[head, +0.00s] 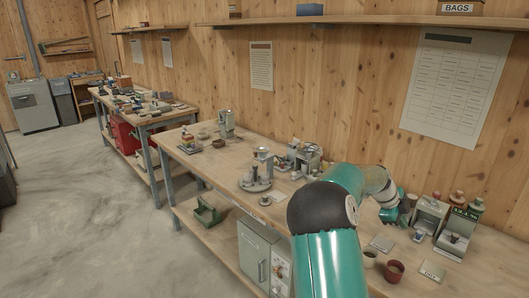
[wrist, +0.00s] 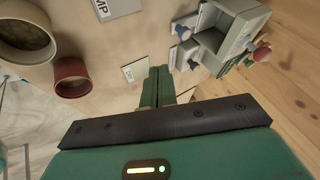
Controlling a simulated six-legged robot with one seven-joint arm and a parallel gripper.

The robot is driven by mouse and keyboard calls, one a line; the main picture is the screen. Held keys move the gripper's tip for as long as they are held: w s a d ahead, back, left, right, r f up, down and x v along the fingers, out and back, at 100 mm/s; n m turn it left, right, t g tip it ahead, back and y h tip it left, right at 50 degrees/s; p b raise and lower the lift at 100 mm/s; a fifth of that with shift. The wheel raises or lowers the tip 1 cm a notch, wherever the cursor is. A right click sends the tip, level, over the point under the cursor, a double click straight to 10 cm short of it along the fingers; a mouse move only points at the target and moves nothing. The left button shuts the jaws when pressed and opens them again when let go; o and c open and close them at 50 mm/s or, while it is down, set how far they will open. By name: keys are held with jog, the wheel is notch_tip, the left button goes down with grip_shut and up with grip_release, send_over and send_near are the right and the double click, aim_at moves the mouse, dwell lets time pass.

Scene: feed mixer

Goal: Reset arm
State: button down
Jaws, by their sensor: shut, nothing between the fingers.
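My arm, teal with a dark joint cap, reaches over the right part of the long workbench (head: 225,155) in the head view. My gripper (head: 401,212) is above the bench, just left of a grey machine (head: 429,215); its fingertips are hard to make out there. In the wrist view my gripper (wrist: 159,75) shows its two teal fingers shut together, with nothing between them. A small white card (wrist: 135,68) lies just beyond the fingertips.
A dark red cup (head: 394,271) and a paler cup (head: 370,258) stand near the bench's front edge. A second grey machine (head: 456,238) stands right of my gripper. The wooden wall (head: 345,95) rises behind. Open floor (head: 80,215) lies left.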

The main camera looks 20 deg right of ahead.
jog(key=s+a+r+n+t+y, duration=0.1)
jog(key=a+r+n+t+y, duration=0.3)
jog(key=a, duration=0.6)
jog(key=s+a+r+n, duration=0.1)
jog(key=a+r+n, duration=0.1)
jog(key=a+n, duration=0.6)
jog(key=s+a+r+n+t+y, duration=0.1)
jog(key=a+r+n+y, duration=0.15)
jog(key=a, duration=1.05)
jog(key=s+a+r+n+t, duration=0.2)
jog(key=s+a+n, duration=1.2)
jog(key=a, duration=0.4)
jog(key=shift+s+a+r+n+t+y, duration=0.3)
jog(key=shift+s+a+n+y, duration=0.1)
jog(key=shift+n, duration=0.35)
